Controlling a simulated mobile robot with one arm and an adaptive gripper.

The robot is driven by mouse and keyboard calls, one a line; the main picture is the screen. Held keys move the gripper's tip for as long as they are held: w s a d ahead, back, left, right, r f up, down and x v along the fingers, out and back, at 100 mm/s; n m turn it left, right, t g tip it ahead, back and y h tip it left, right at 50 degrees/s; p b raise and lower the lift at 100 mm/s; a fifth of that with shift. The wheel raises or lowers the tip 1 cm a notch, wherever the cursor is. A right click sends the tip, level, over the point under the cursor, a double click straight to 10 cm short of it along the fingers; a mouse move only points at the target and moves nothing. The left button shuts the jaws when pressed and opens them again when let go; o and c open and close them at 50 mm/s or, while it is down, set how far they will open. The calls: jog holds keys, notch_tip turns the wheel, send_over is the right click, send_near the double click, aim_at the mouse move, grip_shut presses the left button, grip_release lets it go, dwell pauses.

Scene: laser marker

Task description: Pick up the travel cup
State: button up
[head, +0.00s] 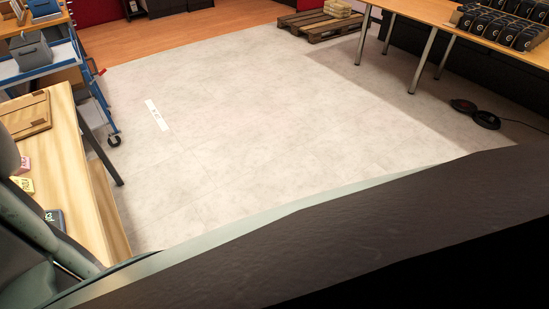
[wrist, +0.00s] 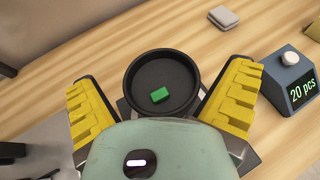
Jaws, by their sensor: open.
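In the wrist view, a round black open-topped vessel (wrist: 137,71) stands on a wooden table with a small green block (wrist: 160,95) inside it. It may be the travel cup; seen from above, its height and sides are hard to tell. My gripper (wrist: 165,80) is open, with its yellow ridged fingers apart on the left and right of the vessel. I cannot tell whether either finger touches it. In the head view, neither my gripper nor a cup can be made out.
A dark blue box marked "20 pcs" (wrist: 292,85) with a white knob stands close right of my gripper. A small grey block (wrist: 223,17) lies farther back. In the head view, a blue trolley (head: 45,68) stands beyond the wooden table (head: 75,165); the floor (head: 240,120) is mostly clear.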

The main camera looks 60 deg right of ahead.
jog(key=shift+w+a, duration=0.1)
jog(key=shift+a, duration=0.05)
jog(key=shift+c, duration=0.3)
jog(key=c, duration=0.7)
jog(key=shift+r, duration=0.15)
